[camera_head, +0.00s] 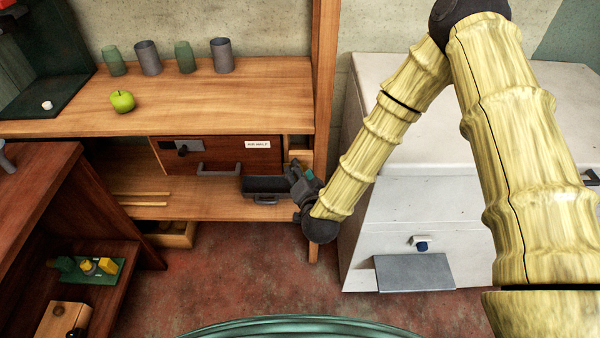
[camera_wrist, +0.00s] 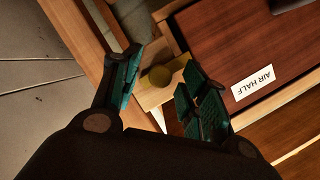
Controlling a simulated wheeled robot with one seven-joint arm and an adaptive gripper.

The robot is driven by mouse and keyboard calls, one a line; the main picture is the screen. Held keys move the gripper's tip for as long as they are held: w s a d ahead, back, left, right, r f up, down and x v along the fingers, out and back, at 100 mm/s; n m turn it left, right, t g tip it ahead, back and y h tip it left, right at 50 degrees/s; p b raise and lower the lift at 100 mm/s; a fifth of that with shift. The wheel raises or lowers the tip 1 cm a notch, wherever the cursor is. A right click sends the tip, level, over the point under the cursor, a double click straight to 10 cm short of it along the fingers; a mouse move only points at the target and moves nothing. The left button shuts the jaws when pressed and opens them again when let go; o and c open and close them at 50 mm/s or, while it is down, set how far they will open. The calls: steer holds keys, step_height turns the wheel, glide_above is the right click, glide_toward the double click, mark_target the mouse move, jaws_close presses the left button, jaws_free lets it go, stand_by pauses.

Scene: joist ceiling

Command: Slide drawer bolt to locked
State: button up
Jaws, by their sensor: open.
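The dark red-brown drawer (camera_head: 228,151) sits under the bench top, with a white label reading "AIR HALF" (camera_wrist: 254,86) and a grey handle (camera_head: 218,171). The bolt, a grey plate with a black knob (camera_head: 183,149), is at the upper left of the drawer front. The bolt is not visible in the wrist view. My gripper (camera_head: 300,172) is right of the drawer, away from the bolt. In the wrist view my gripper (camera_wrist: 158,80) is open, with its fingers either side of a round brownish knob (camera_wrist: 160,76) on a light wood piece; contact cannot be told.
A dark grey tray (camera_head: 265,186) sits on the lower shelf near my gripper. A wooden post (camera_head: 325,70) stands at the bench's right end, beside a white cabinet (camera_head: 405,235). Several cups and a green apple (camera_head: 122,101) stand on the bench top (camera_head: 220,105).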

steer(key=shift+w, duration=0.2)
jaws_close()
stand_by(0.4)
